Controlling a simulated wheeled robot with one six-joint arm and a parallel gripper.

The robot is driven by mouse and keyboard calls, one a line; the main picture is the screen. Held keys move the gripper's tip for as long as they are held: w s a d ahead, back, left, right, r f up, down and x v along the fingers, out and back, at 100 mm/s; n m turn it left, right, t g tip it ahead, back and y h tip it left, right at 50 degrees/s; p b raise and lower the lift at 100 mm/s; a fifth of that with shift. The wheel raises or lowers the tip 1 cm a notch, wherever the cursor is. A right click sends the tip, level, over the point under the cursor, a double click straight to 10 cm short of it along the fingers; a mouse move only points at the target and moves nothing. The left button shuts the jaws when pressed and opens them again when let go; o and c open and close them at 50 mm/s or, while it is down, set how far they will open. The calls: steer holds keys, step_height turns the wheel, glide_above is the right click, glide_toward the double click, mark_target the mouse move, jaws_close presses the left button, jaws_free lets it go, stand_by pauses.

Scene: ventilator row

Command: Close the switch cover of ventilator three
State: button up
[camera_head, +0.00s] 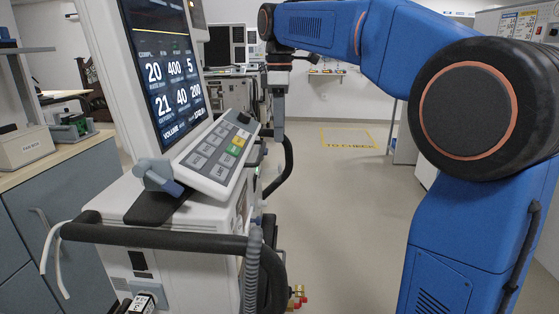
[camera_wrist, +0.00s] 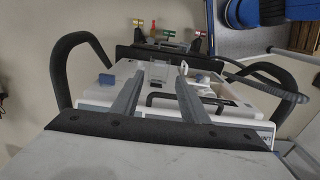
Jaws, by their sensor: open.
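My gripper (camera_wrist: 161,69) is open and empty. Its two grey fingers point at the rear top of a white ventilator (camera_wrist: 232,94). A small clear piece (camera_wrist: 157,74), which looks like the switch cover, shows between the fingertips and seems to stand up. I cannot tell if a finger touches it, and its hinge and switch are not clear. In the head view my gripper (camera_head: 278,108) hangs down beyond the nearest ventilator's keypad (camera_head: 222,150), by a black handle. The cover is hidden there.
Black curved handles stand left (camera_wrist: 64,68) and right (camera_wrist: 285,88) of the panel, with a dark hose near the right one. Coloured gas fittings (camera_wrist: 168,34) lie beyond. A cabinet (camera_head: 70,190) stands at far left. The floor (camera_head: 345,190) right of the ventilators is clear.

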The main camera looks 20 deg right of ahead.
mark_target(280, 164)
step_height(280, 164, down, 10)
steer(key=shift+r, duration=0.15)
stand_by(0.4)
jaws_close()
